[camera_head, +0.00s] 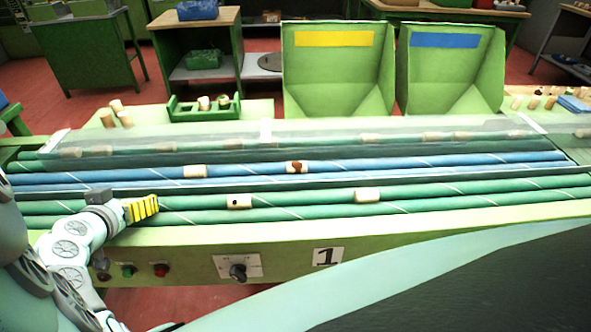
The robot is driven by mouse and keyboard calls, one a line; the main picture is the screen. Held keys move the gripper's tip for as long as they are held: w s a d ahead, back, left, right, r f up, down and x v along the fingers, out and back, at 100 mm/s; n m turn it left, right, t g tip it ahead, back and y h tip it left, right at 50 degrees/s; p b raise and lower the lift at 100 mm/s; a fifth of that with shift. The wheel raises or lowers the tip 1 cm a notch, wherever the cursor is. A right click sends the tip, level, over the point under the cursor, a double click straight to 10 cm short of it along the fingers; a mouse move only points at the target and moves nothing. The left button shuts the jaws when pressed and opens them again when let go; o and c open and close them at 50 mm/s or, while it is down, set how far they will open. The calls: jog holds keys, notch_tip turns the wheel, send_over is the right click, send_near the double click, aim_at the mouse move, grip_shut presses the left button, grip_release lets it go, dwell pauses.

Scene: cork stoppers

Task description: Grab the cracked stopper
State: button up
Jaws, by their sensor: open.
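Several pale cork stoppers lie on the rollers. On the front green rollers, one stopper (239,201) has small black marks, and a plain-looking stopper (367,195) lies further right. On the blue rollers behind, one stopper (297,167) has a dark reddish-brown patch, and another stopper (195,171) lies to its left. I cannot tell at this size which stopper is cracked. My gripper (143,208), with yellow ribbed fingers, is open and empty at the left, over the front green rollers. It is left of the black-marked stopper and apart from it.
A clear cover (330,138) spans the rear green rollers, with more stoppers under it. Behind stand a green bin with a yellow label (335,75) and one with a blue label (447,75). A green tray (182,110) holds stoppers. The front panel has a knob (238,271).

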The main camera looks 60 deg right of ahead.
jog(key=shift+w+d, duration=0.1)
jog(key=shift+d, duration=0.15)
jog(key=shift+c, duration=0.4)
jog(key=c, duration=0.8)
